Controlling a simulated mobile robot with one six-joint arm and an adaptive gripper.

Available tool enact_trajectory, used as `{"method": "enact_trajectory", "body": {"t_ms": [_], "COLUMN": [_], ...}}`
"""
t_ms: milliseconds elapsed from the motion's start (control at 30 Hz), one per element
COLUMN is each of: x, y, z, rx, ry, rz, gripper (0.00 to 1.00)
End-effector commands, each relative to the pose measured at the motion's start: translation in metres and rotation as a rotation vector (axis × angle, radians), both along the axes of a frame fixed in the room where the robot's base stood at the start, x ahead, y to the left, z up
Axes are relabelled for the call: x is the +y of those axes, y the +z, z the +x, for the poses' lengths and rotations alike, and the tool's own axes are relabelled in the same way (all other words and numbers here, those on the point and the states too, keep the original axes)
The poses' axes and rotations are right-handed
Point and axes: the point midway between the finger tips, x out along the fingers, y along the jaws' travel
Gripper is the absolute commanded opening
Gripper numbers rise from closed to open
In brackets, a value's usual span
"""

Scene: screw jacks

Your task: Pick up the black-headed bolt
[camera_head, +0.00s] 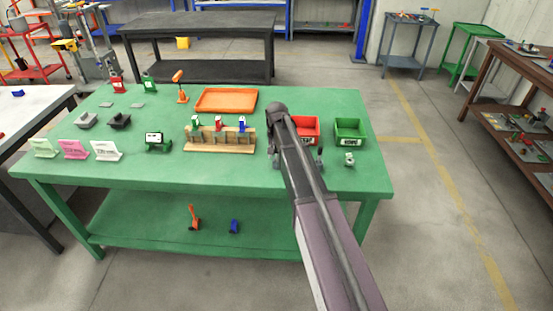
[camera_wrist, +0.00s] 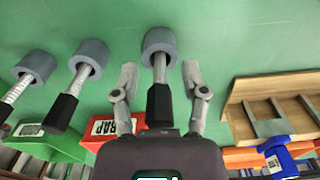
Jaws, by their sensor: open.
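In the wrist view, a bolt with a black head (camera_wrist: 160,104) and a grey threaded shank stands at a grey round collar (camera_wrist: 160,42). My gripper (camera_wrist: 160,75) is open, with one finger on each side of this bolt and visible gaps on both sides. Two similar black-headed bolts with grey collars are to the left, one nearer (camera_wrist: 66,108) and one at the left edge (camera_wrist: 12,96). In the head view, my gripper (camera_head: 297,158) is over the green table's front right part, and my arm hides the bolt between the fingers.
A red bin (camera_head: 309,128) and a green bin (camera_head: 350,130) stand just behind. A wooden rack (camera_head: 222,142) with small coloured items is left of my gripper. A small grey part (camera_head: 349,159) sits to the right. An orange tray (camera_head: 226,100) lies farther back on the green table (camera_head: 150,175).

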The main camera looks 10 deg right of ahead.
Motion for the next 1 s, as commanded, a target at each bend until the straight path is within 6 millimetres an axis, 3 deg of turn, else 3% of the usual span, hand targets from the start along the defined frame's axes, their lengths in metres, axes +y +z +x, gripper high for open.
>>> {"method": "enact_trajectory", "body": {"t_ms": [667,867,1000], "x": [0.0014,0.0014,0.0014], "y": [-0.0027,-0.0027,-0.0027], "z": [0.0,0.0,0.0], "rx": [0.0,0.0,0.0], "ry": [0.001,0.001,0.001], "rz": [0.0,0.0,0.0], "gripper": [0.57,0.0,0.0]}}
